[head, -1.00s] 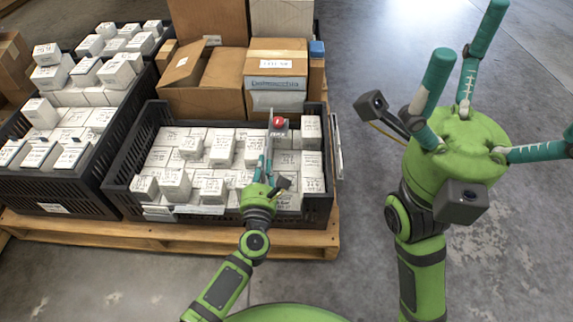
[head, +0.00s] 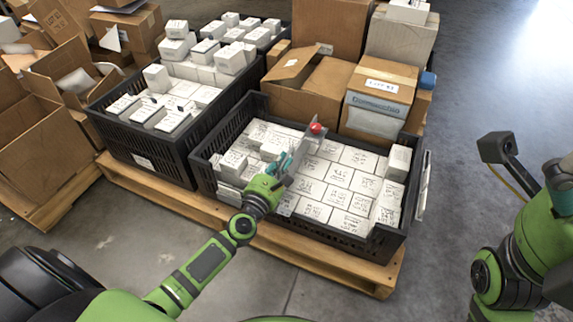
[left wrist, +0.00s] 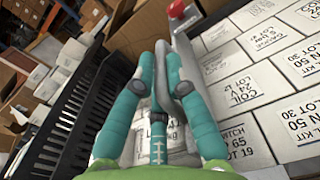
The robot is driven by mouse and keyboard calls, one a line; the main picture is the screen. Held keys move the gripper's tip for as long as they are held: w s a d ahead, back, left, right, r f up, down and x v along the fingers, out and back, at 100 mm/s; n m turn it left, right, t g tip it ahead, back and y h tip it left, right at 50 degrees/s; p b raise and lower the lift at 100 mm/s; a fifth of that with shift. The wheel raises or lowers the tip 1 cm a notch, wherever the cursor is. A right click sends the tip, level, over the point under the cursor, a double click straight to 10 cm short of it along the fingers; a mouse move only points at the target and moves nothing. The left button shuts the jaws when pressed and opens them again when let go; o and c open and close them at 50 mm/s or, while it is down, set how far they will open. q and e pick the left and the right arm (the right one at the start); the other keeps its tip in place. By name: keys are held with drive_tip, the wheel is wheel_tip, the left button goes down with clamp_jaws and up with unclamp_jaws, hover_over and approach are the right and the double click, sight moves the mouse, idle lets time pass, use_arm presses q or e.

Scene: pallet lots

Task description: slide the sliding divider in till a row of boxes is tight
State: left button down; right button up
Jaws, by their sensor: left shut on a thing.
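The sliding divider (head: 304,149) is a thin grey upright plate with a red knob (head: 316,128) on its top, standing across the black crate (head: 322,238). My left gripper (head: 284,165) is shut on the divider near its front end. In the left wrist view the teal fingers (left wrist: 172,75) are close together beside the grey plate (left wrist: 187,55). White labelled boxes (head: 340,175) lie in close rows to the right of the divider. More white boxes (head: 233,162) are to its left, partly hidden by the gripper. My right gripper (head: 563,198) is mostly cut off at the right edge.
A second black crate of white boxes (head: 150,150) stands to the left. Cardboard boxes (head: 380,90) stand behind the crate. The crates rest on a wooden pallet (head: 330,270). Open cartons (head: 40,145) are at the far left. Bare floor is at the right.

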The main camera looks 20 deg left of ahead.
use_arm(q)
drive_tip(key=shift+a+r, duration=0.1)
drive_tip(key=shift+a, duration=0.15)
drive_tip(key=c, duration=1.3)
unclamp_jaws()
drive_tip(key=shift+d, duration=0.1)
drive_tip(key=shift+s, duration=0.15)
drive_tip(key=s, duration=1.1)
drive_tip(key=shift+s, duration=0.4)
